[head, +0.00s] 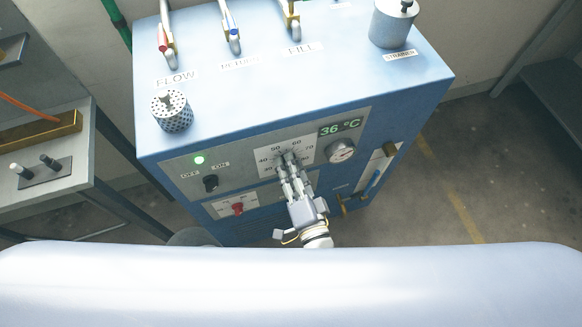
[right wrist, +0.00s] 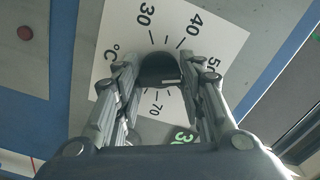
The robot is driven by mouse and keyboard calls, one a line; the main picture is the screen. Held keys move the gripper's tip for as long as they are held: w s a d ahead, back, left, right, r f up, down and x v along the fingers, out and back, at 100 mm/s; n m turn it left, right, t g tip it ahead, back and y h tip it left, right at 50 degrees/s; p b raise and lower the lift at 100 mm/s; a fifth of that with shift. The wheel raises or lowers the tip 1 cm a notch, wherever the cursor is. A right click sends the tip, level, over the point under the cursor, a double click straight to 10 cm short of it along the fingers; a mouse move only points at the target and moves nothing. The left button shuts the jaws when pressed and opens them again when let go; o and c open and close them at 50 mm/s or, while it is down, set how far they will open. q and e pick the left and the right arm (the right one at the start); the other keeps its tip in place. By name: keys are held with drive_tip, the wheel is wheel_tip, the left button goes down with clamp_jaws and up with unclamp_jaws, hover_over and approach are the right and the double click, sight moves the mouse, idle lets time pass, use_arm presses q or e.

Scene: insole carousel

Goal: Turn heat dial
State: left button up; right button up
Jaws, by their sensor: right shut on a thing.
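The heat dial is a dark round knob (right wrist: 158,70) in the middle of a white scale plate on the blue cabinet's grey front panel. The scale plate (head: 264,155) has numbers such as 40, 50, 60 and 70. My right gripper (head: 287,158) reaches up to the panel and covers most of the knob in the head view. In the right wrist view its two fingers stand on either side of the knob, shut on it. A small pale mark shows on the knob, but I cannot tell which number it points at. A green display (head: 340,127) reads 36 °C.
A round gauge (head: 341,151) sits just right of the dial. Several valves and a perforated cylinder (head: 172,110) stand on the cabinet top.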

drive_tip(key=o, duration=1)
drive_tip(key=shift+o, duration=0.2)
drive_tip(key=shift+s, duration=0.1)
drive_tip(key=v, duration=1.1)
drive_tip(key=shift+s+d, duration=0.2)
drive_tip(key=shift+s, duration=0.15)
